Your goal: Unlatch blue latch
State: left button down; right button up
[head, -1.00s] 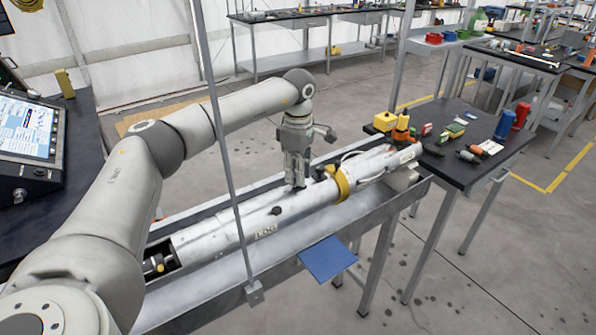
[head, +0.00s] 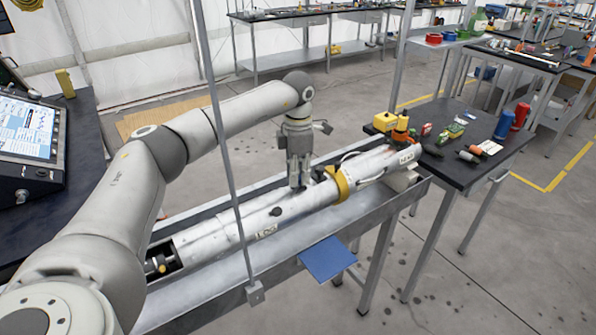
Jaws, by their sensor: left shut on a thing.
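A long white tube (head: 205,240) with a yellow ring (head: 342,183) lies in a grey metal trough (head: 215,282). My left gripper (head: 298,186) points straight down at the top of the tube, just left of the yellow ring. It is shut on a small part there, which its fingers hide. A dark knob (head: 275,211) sits on the tube to the left of the gripper. A flat blue plate (head: 327,259) sticks out from the trough's near side, apart from the gripper. I cannot make out a blue latch on the tube. My right gripper is not in view.
A thin grey post (head: 226,150) rises in front of my left arm. A dark table (head: 480,185) at the right holds a yellow box, red cylinders and small parts. A control screen (head: 28,130) stands at the left. The floor at right front is clear.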

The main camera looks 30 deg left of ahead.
pick_arm(q)
jog(key=n, duration=0.5)
jog(key=shift+r+n+p, duration=0.1)
jog(key=shift+n+p, duration=0.2)
jog(key=shift+p, duration=0.05)
jog(key=n, duration=0.5)
jog(key=shift+p, duration=0.3)
jog(key=c, duration=1.2)
grip_release()
jog(key=shift+c, duration=0.2)
notch_tip(320, 180, up, 12)
